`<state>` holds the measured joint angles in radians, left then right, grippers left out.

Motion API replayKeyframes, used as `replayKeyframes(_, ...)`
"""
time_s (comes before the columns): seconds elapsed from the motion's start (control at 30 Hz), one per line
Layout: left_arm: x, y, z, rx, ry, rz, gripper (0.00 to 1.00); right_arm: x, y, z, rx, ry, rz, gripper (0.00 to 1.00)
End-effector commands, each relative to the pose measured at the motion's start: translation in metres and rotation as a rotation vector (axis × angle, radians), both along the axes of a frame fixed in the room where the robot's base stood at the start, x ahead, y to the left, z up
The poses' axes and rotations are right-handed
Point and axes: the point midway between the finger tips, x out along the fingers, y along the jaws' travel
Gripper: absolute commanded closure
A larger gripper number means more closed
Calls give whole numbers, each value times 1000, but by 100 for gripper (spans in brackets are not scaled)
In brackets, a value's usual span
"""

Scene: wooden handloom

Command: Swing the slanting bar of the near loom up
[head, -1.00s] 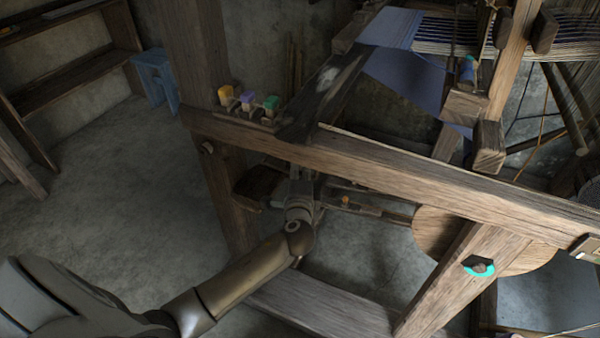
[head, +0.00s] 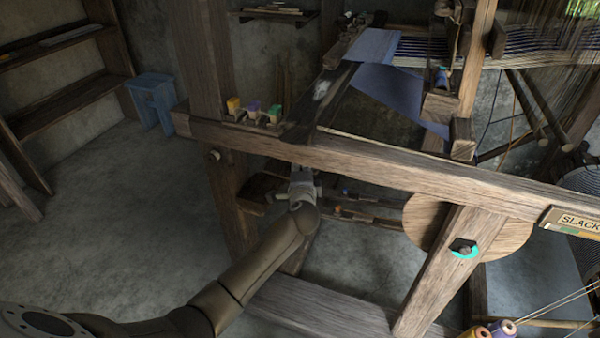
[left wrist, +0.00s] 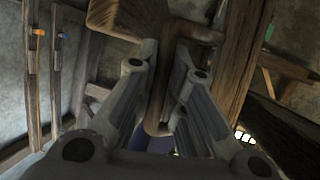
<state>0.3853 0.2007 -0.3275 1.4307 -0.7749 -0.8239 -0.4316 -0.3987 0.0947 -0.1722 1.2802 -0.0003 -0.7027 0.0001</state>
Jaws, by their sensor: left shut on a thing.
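The near loom's thick wooden side beam (head: 400,165) crosses the head view, with a post at the left. My left gripper (head: 302,180) is just under this beam, in front of the dark space inside the frame. In the left wrist view, the gripper (left wrist: 160,112) has its fingers on both sides of a brown wooden bar (left wrist: 158,75) with a rounded end, and is shut on it. I take this for the slanting bar; its length is mostly hidden in the head view by the beam and my arm. My right gripper is in neither view.
A slanting leg (head: 440,280) with a teal-ringed bolt stands right, before a round wooden disc (head: 515,240). Small coloured blocks (head: 253,110) sit on the beam. A sign (head: 575,220) reads "SLACK". The left floor is clear.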

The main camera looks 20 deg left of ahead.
Motion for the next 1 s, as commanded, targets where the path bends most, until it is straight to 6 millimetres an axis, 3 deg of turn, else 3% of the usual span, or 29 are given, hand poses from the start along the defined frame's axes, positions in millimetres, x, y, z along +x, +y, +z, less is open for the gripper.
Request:
replayKeyframes(0.1,1,-1,4,-7,-9,0,79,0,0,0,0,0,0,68)
replayKeyframes(0.53,-6,-4,3,-3,-5,-2,79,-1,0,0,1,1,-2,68)
replayKeyframes(1.0,-75,-36,21,-8,-6,-2,79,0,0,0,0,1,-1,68)
